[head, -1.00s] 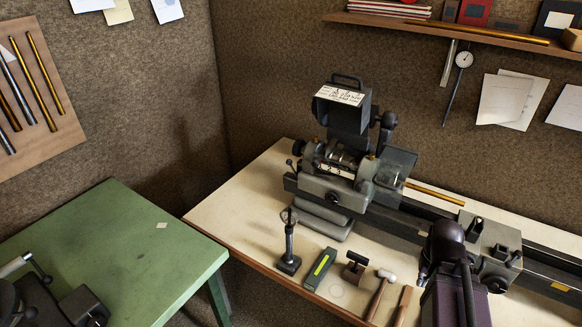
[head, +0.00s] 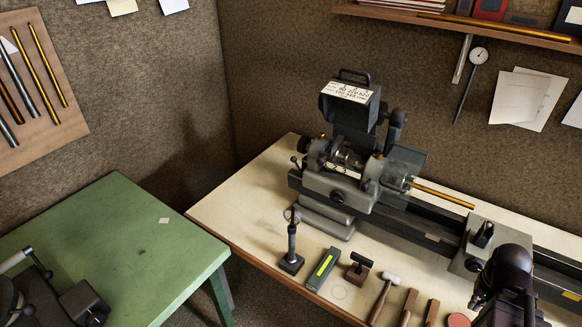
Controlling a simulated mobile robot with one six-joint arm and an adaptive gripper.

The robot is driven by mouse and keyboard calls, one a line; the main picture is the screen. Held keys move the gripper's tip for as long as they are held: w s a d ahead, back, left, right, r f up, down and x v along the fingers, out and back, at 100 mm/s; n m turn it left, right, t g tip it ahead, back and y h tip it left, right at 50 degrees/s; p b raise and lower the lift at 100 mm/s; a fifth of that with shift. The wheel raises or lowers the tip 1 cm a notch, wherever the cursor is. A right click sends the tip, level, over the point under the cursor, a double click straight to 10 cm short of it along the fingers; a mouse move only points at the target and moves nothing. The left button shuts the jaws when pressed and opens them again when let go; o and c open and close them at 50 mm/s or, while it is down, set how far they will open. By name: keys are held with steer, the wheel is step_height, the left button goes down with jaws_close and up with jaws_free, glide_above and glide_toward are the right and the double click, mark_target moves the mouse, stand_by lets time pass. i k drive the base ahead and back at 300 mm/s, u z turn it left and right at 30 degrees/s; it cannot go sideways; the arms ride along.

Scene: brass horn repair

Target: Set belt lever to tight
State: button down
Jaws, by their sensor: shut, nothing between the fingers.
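The small lathe (head: 338,189) stands on the cream bench. Its dark cover with a white printed label (head: 346,92) is raised above the headstock, and stepped pulleys (head: 347,158) show below. A small ball-ended lever (head: 294,161) sticks up at the headstock's left end; I cannot tell whether it is the belt lever or how it is set. A clear guard (head: 404,163) covers the right end of the headstock. My dark arm is at the lower right, apart from the headstock. I cannot make out my gripper's fingers.
On the bench front are a small stand (head: 291,247), a green-grey block with a yellow strip (head: 322,269), a dark T-shaped tool (head: 359,266) and a mallet (head: 383,298). A brass rod (head: 443,194) juts right from the headstock. A green table (head: 120,240) stands left, beyond a gap.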

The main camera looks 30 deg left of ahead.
mark_target(293, 159)
steer(key=z, duration=0.1)
steer(key=k, duration=1.5)
steer(key=u, duration=0.7)
steer(key=i, duration=1)
